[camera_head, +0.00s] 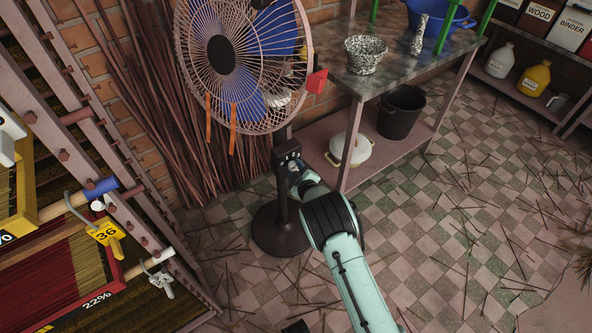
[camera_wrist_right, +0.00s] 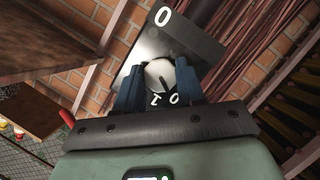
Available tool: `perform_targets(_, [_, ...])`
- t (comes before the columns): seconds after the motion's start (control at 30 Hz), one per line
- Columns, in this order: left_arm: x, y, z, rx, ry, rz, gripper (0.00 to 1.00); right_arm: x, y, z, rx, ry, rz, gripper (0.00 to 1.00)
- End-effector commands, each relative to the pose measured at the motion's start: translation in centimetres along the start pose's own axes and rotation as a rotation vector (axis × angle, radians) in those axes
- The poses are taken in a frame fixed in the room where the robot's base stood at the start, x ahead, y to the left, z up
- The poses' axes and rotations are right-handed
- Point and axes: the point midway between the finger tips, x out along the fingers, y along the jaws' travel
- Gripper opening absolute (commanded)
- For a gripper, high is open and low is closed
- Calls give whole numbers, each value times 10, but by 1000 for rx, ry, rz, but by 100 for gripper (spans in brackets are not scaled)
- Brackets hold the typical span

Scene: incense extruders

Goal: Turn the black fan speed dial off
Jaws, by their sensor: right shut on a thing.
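The fan (camera_head: 221,54) stands on a dark pole and round base (camera_head: 277,238), with a black control box (camera_head: 287,148) on the pole. My right gripper (camera_head: 296,172) reaches this box. In the right wrist view, the speed dial (camera_wrist_right: 159,74) is a round knob with a light, glossy face and a dark pointer line slanting to the lower right. It sits on the black panel (camera_wrist_right: 180,40), with white marks above and below, partly hidden. The blue fingers of my right gripper (camera_wrist_right: 160,88) stand on both sides of the dial, shut on it. My left gripper is not in view.
A metal-topped table (camera_head: 345,82) with a speckled bowl (camera_head: 365,54) stands right of the fan. Its lower shelf holds a white pot (camera_head: 351,149) and a black bucket (camera_head: 401,112). Drying racks (camera_head: 60,262) fill the left. Thin sticks litter the tiled floor.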

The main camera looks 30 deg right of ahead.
Motion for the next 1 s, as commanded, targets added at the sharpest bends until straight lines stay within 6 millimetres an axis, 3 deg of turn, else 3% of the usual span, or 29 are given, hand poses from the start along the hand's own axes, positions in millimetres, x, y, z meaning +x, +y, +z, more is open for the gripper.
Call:
perform_targets(0.27, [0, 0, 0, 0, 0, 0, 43, 0, 0, 1, -4, -3, -1, 8])
perform_targets(0.3, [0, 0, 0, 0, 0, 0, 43, 0, 0, 1, -4, -3, -1, 45])
perform_targets(0.37, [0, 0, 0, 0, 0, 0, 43, 0, 0, 1, -4, -3, -1, 64])
perform_targets(0.77, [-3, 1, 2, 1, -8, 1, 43, -6, 1, 0, -1, -2, -1, 64])
perform_targets(1.0, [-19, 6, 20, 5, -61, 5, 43, -47, 2, -1, 1, -4, -2, 64])
